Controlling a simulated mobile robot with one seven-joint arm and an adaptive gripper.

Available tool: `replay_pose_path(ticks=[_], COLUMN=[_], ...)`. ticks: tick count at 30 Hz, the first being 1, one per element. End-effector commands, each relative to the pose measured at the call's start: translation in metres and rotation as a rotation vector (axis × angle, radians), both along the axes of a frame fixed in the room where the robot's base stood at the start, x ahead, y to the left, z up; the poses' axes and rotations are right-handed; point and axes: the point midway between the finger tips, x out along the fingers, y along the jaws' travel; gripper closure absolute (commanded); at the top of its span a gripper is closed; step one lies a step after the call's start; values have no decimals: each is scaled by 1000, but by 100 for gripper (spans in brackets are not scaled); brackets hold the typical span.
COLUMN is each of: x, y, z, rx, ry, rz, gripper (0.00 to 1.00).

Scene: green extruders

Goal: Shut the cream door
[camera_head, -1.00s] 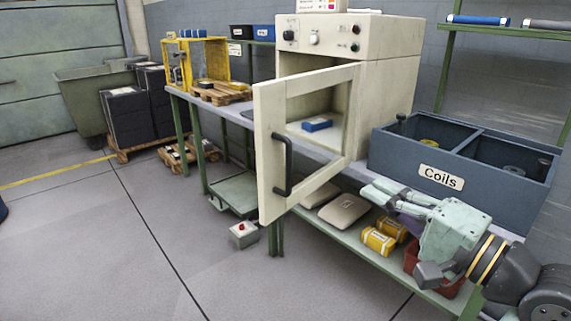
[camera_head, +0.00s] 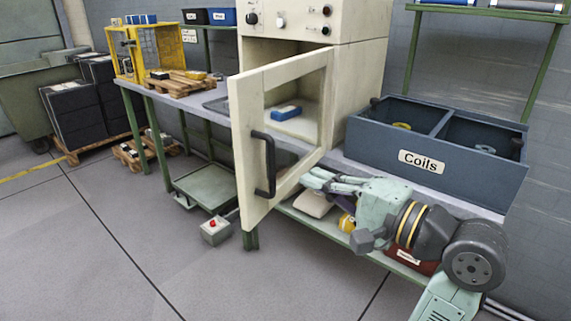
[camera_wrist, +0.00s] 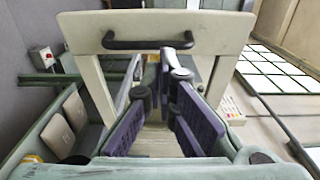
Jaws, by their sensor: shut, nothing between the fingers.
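The cream door (camera_head: 238,150) of the oven-like cabinet (camera_head: 360,75) stands wide open toward the front, with a window opening and a dark handle (camera_head: 263,165) on its outer face. In the wrist view the door frame (camera_wrist: 85,32) and its dark handle (camera_wrist: 147,41) lie ahead, beyond the fingers. My gripper (camera_head: 310,178) is shut and empty, at the door's lower right, near its hinge-side lower corner. I cannot tell whether it touches the door. The purple finger pads show in the wrist view. A blue item (camera_head: 286,112) lies inside the cabinet.
A blue-grey bin labelled Coils (camera_head: 421,162) stands on the bench right of the cabinet. The lower shelf under my arm holds a cream pad (camera_head: 312,204) and a yellow item (camera_head: 346,223). The floor (camera_head: 110,260) at front left is clear.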

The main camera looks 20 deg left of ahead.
Motion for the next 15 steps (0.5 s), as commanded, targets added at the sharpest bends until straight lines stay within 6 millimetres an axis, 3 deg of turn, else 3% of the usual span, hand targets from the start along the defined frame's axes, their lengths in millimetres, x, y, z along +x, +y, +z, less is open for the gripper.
replay_pose_path(ticks=[6, 15], x=[15, 26], y=[42, 66], z=[1, -1], rx=[-1, 0], ry=[1, 0], rz=[4, 0], gripper=[100, 100])
